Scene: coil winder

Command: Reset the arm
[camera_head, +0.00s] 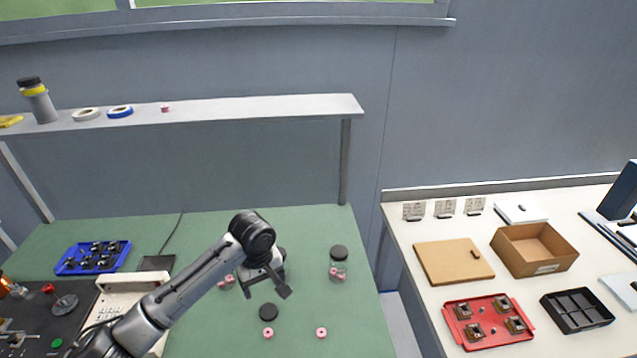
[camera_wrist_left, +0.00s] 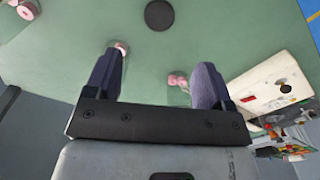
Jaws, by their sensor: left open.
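My left gripper (camera_head: 265,283) hangs over the green mat (camera_head: 370,325), its arm reaching in from the lower left. In the left wrist view its two fingers (camera_wrist_left: 158,75) are spread with nothing held. Pink spools (camera_head: 226,281) show just left of the gripper, partly hidden by my arm. In the wrist view, pink pieces (camera_wrist_left: 178,80) lie close to one finger, seemingly inside a clear container. A black disc (camera_head: 268,311) lies on the mat in front of the gripper, with loose pink spools (camera_head: 268,332) and (camera_head: 321,332) nearby. My right gripper is not in view.
A clear jar with a black lid (camera_head: 339,253) stands right of the gripper. A blue tray (camera_head: 93,257) of dark parts and a winder (camera_head: 62,305) are at the left. A shelf (camera_head: 250,106) spans behind. The right table holds a red tray (camera_head: 489,341) and cardboard box (camera_head: 535,248).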

